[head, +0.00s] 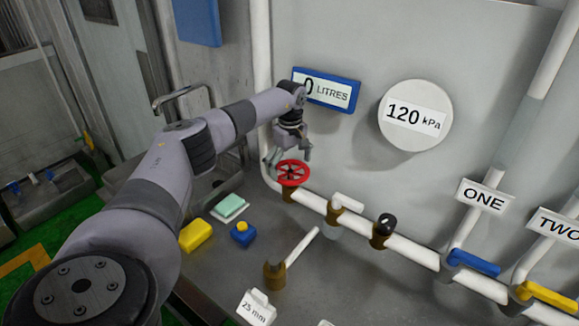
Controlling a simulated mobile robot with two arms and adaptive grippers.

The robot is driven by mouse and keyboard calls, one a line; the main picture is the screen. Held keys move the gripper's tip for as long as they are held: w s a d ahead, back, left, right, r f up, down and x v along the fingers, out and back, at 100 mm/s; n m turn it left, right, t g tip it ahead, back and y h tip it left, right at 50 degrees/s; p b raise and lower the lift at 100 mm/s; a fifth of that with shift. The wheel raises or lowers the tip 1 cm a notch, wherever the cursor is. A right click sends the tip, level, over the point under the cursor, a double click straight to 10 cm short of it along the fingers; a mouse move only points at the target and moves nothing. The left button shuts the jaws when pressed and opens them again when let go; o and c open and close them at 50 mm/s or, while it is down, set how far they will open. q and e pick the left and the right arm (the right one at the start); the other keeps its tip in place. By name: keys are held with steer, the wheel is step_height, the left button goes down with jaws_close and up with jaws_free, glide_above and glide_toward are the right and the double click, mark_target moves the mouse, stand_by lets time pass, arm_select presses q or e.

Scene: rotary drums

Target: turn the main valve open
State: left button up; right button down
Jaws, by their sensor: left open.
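The main valve appears to be the red handwheel (293,172) on a brass body, on the white pipe near the middle of the head view. My left arm reaches in from the lower left. My left gripper (288,157) is open and points down at the wheel's far side. Its fingers are close to the rim; I cannot tell whether they touch it. A blue-framed display (326,90) on the wall behind reads 0 LITRES. A round white gauge (415,115) reads 120 kPa. My right gripper is not in view.
Along the pipe are a white-handled valve (347,201), a black knob (385,226), a blue lever (474,262) under sign ONE, and a yellow lever (548,295). On the bench lie a yellow block (196,236), a blue item (243,235) and a brass fitting (275,275).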

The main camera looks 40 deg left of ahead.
mark_target(290, 169)
arm_select(q)
steer(key=shift+r, duration=0.15)
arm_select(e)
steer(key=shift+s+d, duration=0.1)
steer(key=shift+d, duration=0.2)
arm_select(q)
step_height(290, 169, up, 12)
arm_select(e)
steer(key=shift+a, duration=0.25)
